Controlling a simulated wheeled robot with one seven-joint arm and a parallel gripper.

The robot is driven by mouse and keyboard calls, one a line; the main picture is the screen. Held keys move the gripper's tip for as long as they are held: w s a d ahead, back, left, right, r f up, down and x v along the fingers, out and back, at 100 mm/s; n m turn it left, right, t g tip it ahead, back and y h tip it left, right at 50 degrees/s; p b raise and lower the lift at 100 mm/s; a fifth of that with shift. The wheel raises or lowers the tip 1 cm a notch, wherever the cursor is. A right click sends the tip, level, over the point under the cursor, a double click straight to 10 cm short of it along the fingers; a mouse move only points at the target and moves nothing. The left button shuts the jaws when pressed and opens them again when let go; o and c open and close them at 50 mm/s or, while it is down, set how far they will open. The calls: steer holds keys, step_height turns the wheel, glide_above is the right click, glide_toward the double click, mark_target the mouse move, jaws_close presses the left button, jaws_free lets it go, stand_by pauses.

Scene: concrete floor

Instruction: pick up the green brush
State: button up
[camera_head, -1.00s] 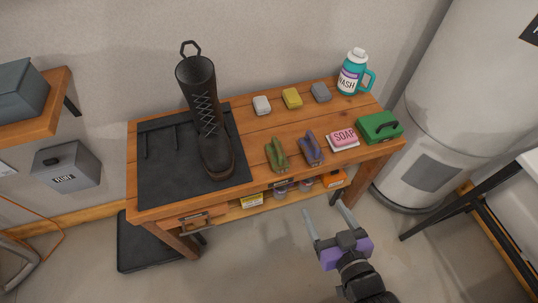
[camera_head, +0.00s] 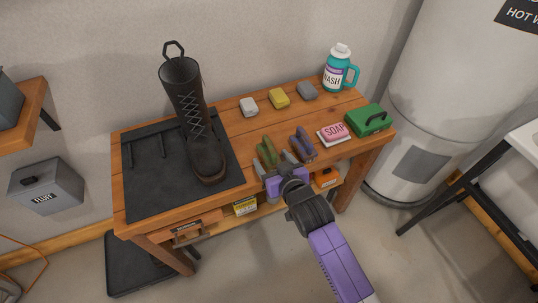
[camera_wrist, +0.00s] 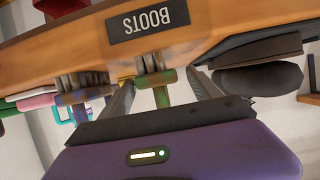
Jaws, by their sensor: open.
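The green brush (camera_head: 266,151) lies on the wooden workbench (camera_head: 225,190) near its front edge, left of a blue-purple brush (camera_head: 304,144). My gripper (camera_head: 273,162) is open at the bench's front edge, just in front of the green brush. In the wrist view the green brush (camera_wrist: 161,90) shows between my two spread fingers (camera_wrist: 161,88), with space on both sides. The blue-purple brush (camera_wrist: 82,96) shows outside the left finger there. I see no contact with the green brush. My gripper hides part of the bench edge in the head view.
A black boot (camera_head: 192,115) stands on a dark mat (camera_head: 150,195) at left. Pink soap (camera_head: 334,132), a green case (camera_head: 368,120) and a teal wash bottle (camera_head: 338,70) are at right. Several small blocks, one yellow (camera_head: 279,98), lie behind. A "BOOTS" plate (camera_wrist: 148,22) is on the wood.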

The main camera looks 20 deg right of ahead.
mark_target(269, 153)
steer(key=shift+x, duration=1.6)
steer(key=shift+d, duration=0.1)
steer(key=shift+s, duration=0.1)
steer(key=c, duration=1.4)
steer(key=shift+c, duration=0.7)
steer(key=shift+r, duration=0.1)
